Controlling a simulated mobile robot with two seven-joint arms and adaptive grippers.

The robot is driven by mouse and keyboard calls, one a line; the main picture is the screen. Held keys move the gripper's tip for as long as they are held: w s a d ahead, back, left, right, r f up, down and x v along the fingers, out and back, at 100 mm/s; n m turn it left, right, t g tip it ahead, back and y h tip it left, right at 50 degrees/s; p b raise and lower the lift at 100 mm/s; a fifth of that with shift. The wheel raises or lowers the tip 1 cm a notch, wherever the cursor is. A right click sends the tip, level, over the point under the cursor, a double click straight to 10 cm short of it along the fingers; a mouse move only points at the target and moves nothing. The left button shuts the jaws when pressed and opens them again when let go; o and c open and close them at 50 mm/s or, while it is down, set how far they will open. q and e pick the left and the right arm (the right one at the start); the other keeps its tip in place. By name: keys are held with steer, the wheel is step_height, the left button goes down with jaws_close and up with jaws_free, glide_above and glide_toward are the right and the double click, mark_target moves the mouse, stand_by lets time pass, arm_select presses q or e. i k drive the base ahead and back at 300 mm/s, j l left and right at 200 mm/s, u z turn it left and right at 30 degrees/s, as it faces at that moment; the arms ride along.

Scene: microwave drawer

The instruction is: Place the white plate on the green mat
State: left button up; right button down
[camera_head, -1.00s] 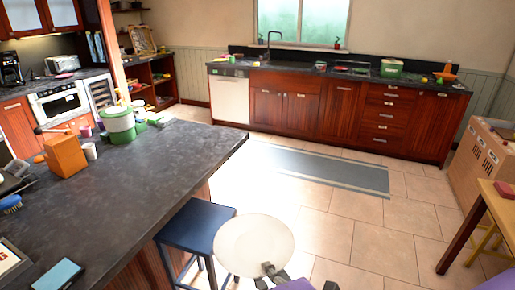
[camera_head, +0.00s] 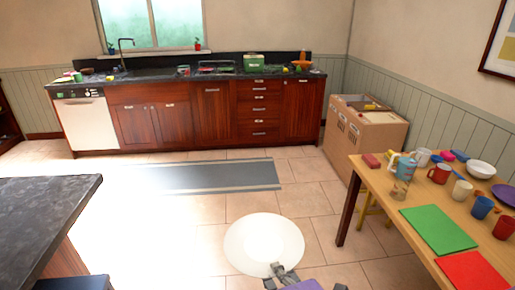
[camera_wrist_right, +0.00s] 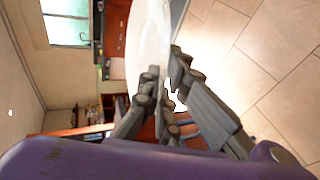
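The white plate (camera_head: 264,244) is held up in front of me, above the tiled floor, in the head view. My right gripper (camera_head: 280,272) is shut on the plate's near edge. The right wrist view shows the fingers (camera_wrist_right: 168,98) on either side of the rim of the plate (camera_wrist_right: 148,35). The green mat (camera_head: 438,229) lies flat and bare on the wooden table at the right, to the right of the plate and apart from it. My left gripper is not in view.
A dark counter (camera_head: 40,215) stands at left. Floor between is open.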

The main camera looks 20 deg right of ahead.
mark_target(426, 221)
steer(key=i+l+z, duration=0.15)
steer(key=i+z, duration=0.2)
steer(key=i, duration=0.25)
steer(key=i+z, duration=0.35)
steer(key=i, duration=0.2)
steer(key=i+j+z, duration=0.1)
steer(key=i+z, duration=0.25)
steer(key=z, duration=0.15)
steer(key=i+j+z, duration=0.25)
steer(key=z, duration=0.2)
steer(key=i+j+z, duration=0.65)
steer(key=j+z, duration=0.15)
steer(key=z, duration=0.2)
steer(key=i+j+z, duration=0.15)
steer(key=j+z, duration=0.3)
steer(key=j, duration=0.25)
steer(key=j+z, duration=0.45)
steer(key=j, duration=0.25)
